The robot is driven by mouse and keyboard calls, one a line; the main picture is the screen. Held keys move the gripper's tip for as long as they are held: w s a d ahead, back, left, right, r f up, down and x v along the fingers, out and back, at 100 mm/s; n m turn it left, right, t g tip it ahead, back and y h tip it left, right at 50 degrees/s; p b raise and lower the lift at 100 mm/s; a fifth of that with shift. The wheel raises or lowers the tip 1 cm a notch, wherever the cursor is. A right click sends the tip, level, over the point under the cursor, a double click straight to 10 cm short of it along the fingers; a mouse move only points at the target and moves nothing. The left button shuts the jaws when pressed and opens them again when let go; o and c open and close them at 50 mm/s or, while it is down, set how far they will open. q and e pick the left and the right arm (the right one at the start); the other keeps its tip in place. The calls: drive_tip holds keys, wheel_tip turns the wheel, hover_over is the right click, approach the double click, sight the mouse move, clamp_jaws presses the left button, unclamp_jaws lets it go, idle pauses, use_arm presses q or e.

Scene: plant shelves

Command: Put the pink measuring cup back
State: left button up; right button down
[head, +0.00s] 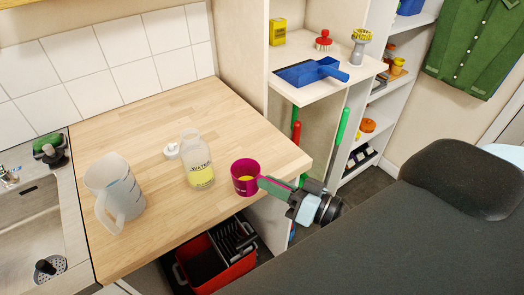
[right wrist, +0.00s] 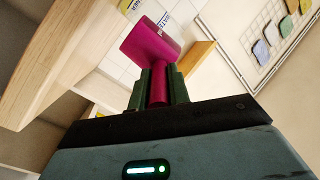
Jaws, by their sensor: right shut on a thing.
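The pink measuring cup (head: 238,184) is at the right front part of the wooden counter (head: 150,235). My left gripper is not in view.
A clear bottle marked WATER (head: 198,168) stands close left of the cup, with a white cap (head: 172,151) behind it. A clear jug (head: 122,190) stands further left. A shelf (head: 290,92) holds a blue dustpan (head: 305,73). A red crate (head: 228,275) is below the counter.

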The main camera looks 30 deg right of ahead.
drive_tip(key=shift+s+r, duration=0.2)
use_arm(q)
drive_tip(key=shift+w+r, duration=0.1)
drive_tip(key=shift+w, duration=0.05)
use_arm(e)
drive_tip(key=shift+d+f, duration=0.1)
